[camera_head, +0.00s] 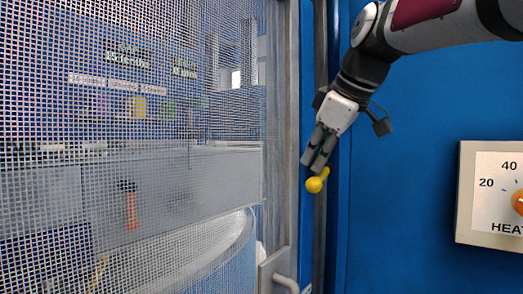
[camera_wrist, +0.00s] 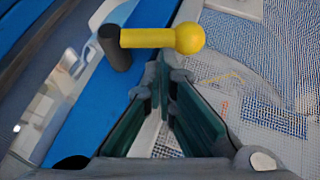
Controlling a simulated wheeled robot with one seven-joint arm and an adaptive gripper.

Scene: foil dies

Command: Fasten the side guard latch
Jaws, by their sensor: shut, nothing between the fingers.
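The side guard latch (camera_head: 316,184) is a short yellow handle with a round ball end, mounted on a dark post beside the guard's frame. In the wrist view the yellow latch (camera_wrist: 150,38) lies level across the top, with its ball to the right and a dark pivot (camera_wrist: 115,48) at its left end. My gripper (camera_head: 312,165) is shut and empty, just above the latch in the head view. In the wrist view my gripper's fingertips (camera_wrist: 163,75) lie just below the yellow bar. I cannot tell whether they touch it.
The mesh side guard (camera_head: 130,100) fills the left, with a grey frame (camera_head: 281,130) and a grey pull handle (camera_head: 286,280) low down. A blue panel (camera_head: 410,180) stands right of the latch. A heat dial box (camera_head: 492,235) is at the far right.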

